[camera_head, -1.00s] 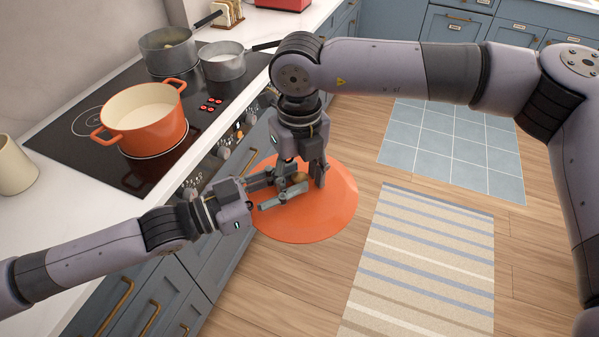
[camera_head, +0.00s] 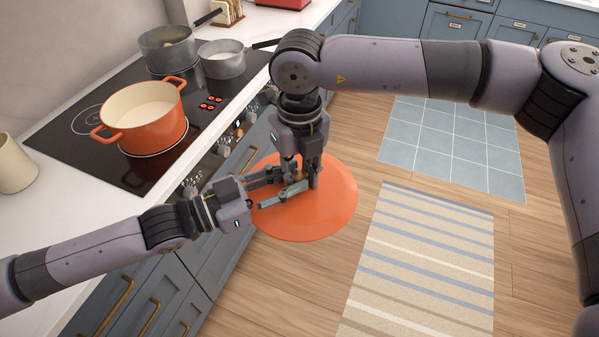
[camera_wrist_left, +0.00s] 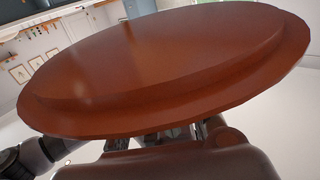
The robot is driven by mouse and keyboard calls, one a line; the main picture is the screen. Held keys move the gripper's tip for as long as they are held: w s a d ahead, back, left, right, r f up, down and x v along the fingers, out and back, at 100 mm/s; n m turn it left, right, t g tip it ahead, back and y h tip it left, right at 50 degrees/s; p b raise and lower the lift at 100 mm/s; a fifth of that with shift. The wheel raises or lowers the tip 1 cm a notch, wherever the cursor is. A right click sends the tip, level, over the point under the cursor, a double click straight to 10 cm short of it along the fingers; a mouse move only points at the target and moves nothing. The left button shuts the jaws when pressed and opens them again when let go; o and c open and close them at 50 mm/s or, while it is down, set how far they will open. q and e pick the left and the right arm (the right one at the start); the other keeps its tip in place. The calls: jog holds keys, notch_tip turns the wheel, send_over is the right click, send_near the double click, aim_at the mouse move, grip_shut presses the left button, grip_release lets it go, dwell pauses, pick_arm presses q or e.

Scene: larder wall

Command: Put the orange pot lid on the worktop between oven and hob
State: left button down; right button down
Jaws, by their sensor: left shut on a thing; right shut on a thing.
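The orange pot lid (camera_head: 328,212) is held in the air in front of the counter, over the wooden floor, roughly level. My left gripper (camera_head: 287,190) is shut on the lid's knob from the left. My right gripper (camera_head: 304,180) comes down from above and is shut on the same knob, which the fingers almost hide. In the left wrist view the lid's underside (camera_wrist_left: 160,70) fills most of the picture. The white worktop (camera_head: 70,210) runs along the left. The black hob (camera_head: 110,160) is set into it. I cannot make out an oven.
An orange pot (camera_head: 150,128) without a lid and two grey pans (camera_head: 168,55) (camera_head: 222,68) stand on the hob. A cream container (camera_head: 15,165) stands on the worktop at the left edge. The worktop nearer me is clear. A striped rug (camera_head: 425,260) lies on the floor.

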pick_arm(q)
jog(key=shift+r, duration=0.3)
jog(key=c, duration=1.7)
grip_release()
jog(key=o, duration=0.5)
jog(key=shift+f, duration=0.15)
jog(key=shift+s+f, duration=0.15)
